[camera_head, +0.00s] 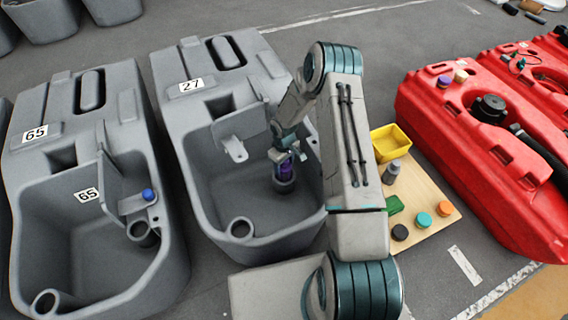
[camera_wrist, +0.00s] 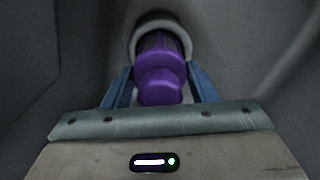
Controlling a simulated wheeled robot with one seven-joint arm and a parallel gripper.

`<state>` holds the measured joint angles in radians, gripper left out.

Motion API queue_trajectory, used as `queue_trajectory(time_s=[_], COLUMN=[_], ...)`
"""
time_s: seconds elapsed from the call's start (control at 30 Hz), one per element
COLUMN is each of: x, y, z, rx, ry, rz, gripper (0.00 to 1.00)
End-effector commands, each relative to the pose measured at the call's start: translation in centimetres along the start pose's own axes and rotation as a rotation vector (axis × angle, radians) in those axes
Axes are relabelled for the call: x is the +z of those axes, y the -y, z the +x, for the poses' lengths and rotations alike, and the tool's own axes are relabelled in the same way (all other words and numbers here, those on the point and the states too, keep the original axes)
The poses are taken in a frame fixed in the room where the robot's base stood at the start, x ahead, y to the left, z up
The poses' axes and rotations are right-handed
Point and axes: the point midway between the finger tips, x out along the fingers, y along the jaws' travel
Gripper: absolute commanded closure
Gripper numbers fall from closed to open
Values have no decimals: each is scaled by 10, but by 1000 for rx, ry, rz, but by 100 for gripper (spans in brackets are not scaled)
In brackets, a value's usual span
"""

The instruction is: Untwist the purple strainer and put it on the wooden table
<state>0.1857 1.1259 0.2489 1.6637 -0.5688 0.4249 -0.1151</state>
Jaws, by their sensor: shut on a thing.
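The purple strainer (camera_head: 286,170) is inside the grey tank marked 27 (camera_head: 207,190). It sits in a round grey socket (camera_head: 284,185) on the tank floor. In the wrist view the strainer (camera_wrist: 160,75) is seen from above, with the pale socket rim (camera_wrist: 140,38) around its far end. My gripper (camera_head: 287,157) reaches down into the tank from above. In the wrist view my gripper's blue fingers (camera_wrist: 160,88) are on both sides of the strainer, shut on it. The wooden table (camera_head: 425,190) is right of the tank, partly hidden by my arm.
Another grey tank marked 65 (camera_head: 20,215) stands to the left. Red tanks (camera_head: 480,150) stand to the right. A flap (camera_head: 235,148) stands inside tank 27.

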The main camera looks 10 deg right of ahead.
Motion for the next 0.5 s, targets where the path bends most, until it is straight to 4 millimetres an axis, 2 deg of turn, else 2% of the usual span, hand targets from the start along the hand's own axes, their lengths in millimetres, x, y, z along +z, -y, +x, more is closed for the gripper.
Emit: queue_trajectory(time_s=[0.17,0.5], x=[0,0], y=[-1,0], z=[0,0], rx=[0,0], ry=[0,0], rz=[-140,-171], gripper=[76,76])
